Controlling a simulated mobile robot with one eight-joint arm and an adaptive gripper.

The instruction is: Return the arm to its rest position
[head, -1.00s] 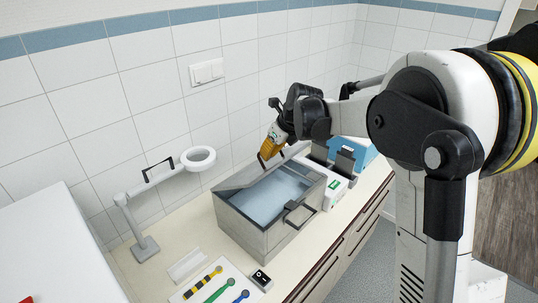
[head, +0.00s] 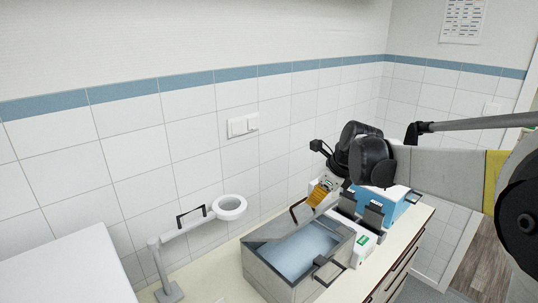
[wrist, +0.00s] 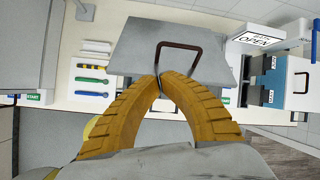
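My gripper (head: 316,200) has yellow ribbed fingers and is beside the back right of the grey water bath (head: 265,274). In the wrist view the fingertips (wrist: 158,79) meet. They overlap one leg of a dark arched handle (wrist: 180,45) on a grey panel (wrist: 135,45); I cannot tell whether they touch it. I see nothing held between the fingers. In the head view this handle (head: 293,211) stands just left of my gripper. Blue water (head: 300,250) shows inside the bath, which has another dark handle (head: 326,268) in front.
A white stand with a ring (head: 230,206) is left of the bath. A white device and a blue box (head: 392,205) stand right of it on the counter. The tiled wall (head: 190,145) is close behind. Coloured tools (wrist: 90,80) lie flat in the wrist view.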

